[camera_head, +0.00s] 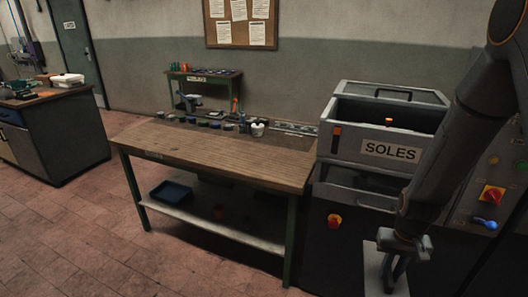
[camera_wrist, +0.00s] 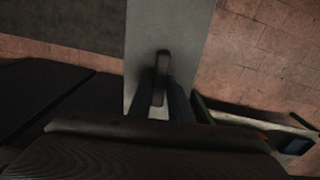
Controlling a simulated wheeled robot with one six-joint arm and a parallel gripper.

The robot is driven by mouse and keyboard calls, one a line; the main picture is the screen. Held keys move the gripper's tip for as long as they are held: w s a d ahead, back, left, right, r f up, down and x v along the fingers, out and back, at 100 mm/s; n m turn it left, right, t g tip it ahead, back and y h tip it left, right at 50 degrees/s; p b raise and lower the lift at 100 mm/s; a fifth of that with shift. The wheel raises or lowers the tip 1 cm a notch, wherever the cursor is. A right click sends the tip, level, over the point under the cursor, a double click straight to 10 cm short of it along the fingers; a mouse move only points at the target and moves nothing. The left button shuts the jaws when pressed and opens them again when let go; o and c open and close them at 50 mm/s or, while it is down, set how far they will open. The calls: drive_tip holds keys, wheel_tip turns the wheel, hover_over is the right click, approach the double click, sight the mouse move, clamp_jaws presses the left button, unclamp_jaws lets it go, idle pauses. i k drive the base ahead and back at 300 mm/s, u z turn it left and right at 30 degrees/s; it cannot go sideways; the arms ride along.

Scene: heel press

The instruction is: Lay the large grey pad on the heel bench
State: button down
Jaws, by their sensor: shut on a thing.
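A large grey pad (camera_head: 373,268) hangs from my gripper (camera_head: 398,262) at the lower right of the head view, in front of the dark machine. In the wrist view the pad (camera_wrist: 170,25) is a flat grey strip running up from my gripper (camera_wrist: 162,78). My gripper is shut on the pad, around a dark upright piece at its near part; the exact contact is dim. A wooden-topped bench (camera_head: 200,147) with green legs stands left of the pad. I cannot read the small label on its front edge, so I cannot tell whether it is the heel bench.
Several small pots (camera_head: 215,124) line the wooden bench's back edge; its front top is clear. A blue tray (camera_head: 170,192) lies on its lower shelf. The SOLES machine (camera_head: 385,135) stands right of it. A small table (camera_head: 205,82) is behind, a cabinet (camera_head: 50,125) at left.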

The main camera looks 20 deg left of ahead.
sight(269, 160)
drive_tip(key=u, duration=0.7)
drive_tip(key=k, duration=1)
drive_tip(key=u, duration=1.6)
drive_tip(key=i, duration=1.2)
drive_tip(key=z, duration=0.7)
drive_tip(key=i, duration=0.7)
drive_tip(key=z, duration=0.85)
